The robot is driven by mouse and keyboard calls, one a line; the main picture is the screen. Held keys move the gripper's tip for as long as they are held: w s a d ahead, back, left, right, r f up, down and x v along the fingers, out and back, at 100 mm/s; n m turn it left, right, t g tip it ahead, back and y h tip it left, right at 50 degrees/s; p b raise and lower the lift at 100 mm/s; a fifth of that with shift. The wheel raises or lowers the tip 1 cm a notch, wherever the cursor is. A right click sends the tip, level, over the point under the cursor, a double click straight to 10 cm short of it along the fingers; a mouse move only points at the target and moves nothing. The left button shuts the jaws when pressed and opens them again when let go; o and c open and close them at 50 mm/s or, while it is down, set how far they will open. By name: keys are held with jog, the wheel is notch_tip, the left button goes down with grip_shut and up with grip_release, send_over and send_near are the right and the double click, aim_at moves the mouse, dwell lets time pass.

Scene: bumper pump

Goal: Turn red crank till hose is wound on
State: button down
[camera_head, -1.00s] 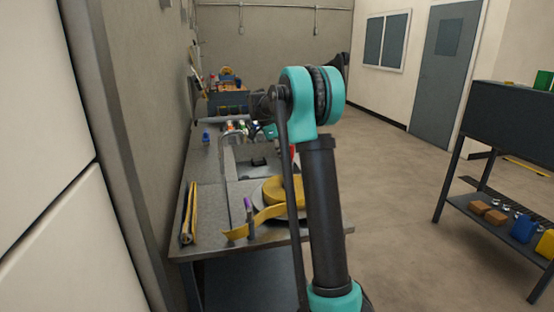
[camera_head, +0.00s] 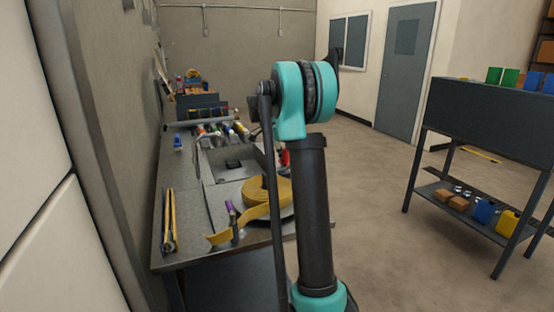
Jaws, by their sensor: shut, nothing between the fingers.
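A yellow flat hose (camera_head: 256,192) lies coiled on a round grey disc on the workbench (camera_head: 197,250). Its loose end (camera_head: 220,238) stretches left across the bench top near the front edge. A small red part (camera_head: 284,157) shows just left of my arm, behind the coil. It may be the crank, but my arm hides most of it and I cannot tell its shape. My arm stands upright in front of the bench's right side. My gripper is hidden behind the arm.
A purple-handled tool (camera_head: 230,207) stands by the loose hose end. A yellow-edged folded item (camera_head: 170,220) lies at the bench's left. Several tools (camera_head: 225,130) and a dark toolbox (camera_head: 200,103) stand farther back. A dark shelf rack (camera_head: 490,125) stands right; floor between is clear.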

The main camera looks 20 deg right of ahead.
jog(key=shift+s+d+m+g, duration=0.15)
jog(key=shift+s+d+m, duration=0.25)
jog(key=shift+s, duration=0.4)
jog(key=shift+s+d+m+g, duration=0.15)
jog(key=shift+s+d+m, duration=0.25)
jog(key=shift+s, duration=0.35)
jog(key=shift+r, duration=0.1)
